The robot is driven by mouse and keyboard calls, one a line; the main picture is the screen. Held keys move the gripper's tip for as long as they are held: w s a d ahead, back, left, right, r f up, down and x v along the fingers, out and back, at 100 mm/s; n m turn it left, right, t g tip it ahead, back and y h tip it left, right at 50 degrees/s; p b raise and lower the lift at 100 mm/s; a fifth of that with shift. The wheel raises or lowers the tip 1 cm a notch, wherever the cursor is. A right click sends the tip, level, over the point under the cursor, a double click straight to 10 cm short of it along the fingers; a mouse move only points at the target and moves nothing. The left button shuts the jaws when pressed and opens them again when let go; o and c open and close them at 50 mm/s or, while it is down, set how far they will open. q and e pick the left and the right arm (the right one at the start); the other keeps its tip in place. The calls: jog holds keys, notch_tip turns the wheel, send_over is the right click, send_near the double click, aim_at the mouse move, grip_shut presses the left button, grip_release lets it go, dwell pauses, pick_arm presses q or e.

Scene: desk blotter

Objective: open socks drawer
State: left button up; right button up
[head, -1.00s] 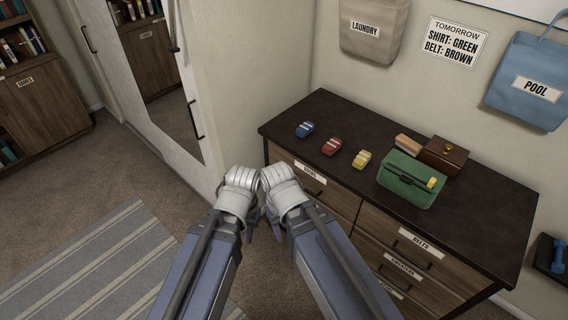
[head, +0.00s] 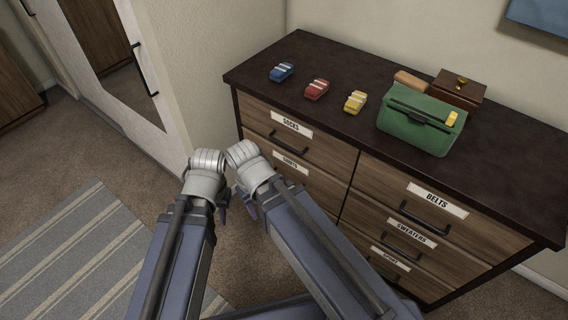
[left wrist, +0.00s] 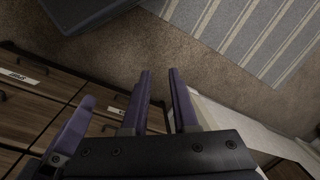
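The socks drawer (head: 262,122) is the top left drawer of the wooden dresser and is shut. Its white SOCKS label (head: 291,124) and dark bar handle (head: 287,142) are in plain view. My left gripper (head: 223,211) hangs low in front of the dresser's left end, apart from the handle. In the left wrist view its two purple fingers (left wrist: 160,76) stand apart with nothing between them. My right gripper (head: 247,207) is close beside it, nearer the dresser, mostly hidden by its own wrist; a purple finger at left in the left wrist view is probably its.
The dresser top (head: 330,140) holds blue, red and yellow rolled items, a green bag (head: 420,120) and a brown box (head: 458,88). The shirts drawer label (head: 290,162) is just below; the belts drawer (head: 436,200) is at right. A mirrored door (head: 120,60) stands left. Carpet is clear.

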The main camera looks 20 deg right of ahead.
pick_arm(q)
notch_tip(320, 180, down, 13)
jog(key=w+a+b, duration=0.1)
jog(key=a+b, duration=0.1)
jog(key=b, duration=0.8)
jog(key=n+t+h+b, duration=0.4)
jog(key=n+h+b, duration=0.35)
jog(key=h, duration=0.95)
send_near(283, 145)
jog(key=d, duration=0.3)
jog(key=shift+w+f+b+x, duration=0.1)
jog(key=shift+b+x, duration=0.05)
jog(key=shift+x, duration=1.15)
jog(key=shift+w+f+b+x, duration=0.1)
jog(key=shift+w+b+x, duration=0.1)
jog(key=shift+x, duration=1.05)
jog(key=shift+w+f+b+x, duration=0.1)
jog(key=shift+f+b+x, duration=0.05)
jog(key=shift+x, duration=1.15)
pick_arm(e)
notch_tip(283, 145, down, 21)
jog(key=shift+f, duration=0.15)
pick_arm(q)
jog(key=shift+s+a, duration=0.1)
jog(key=shift+a, duration=0.05)
grip_shut()
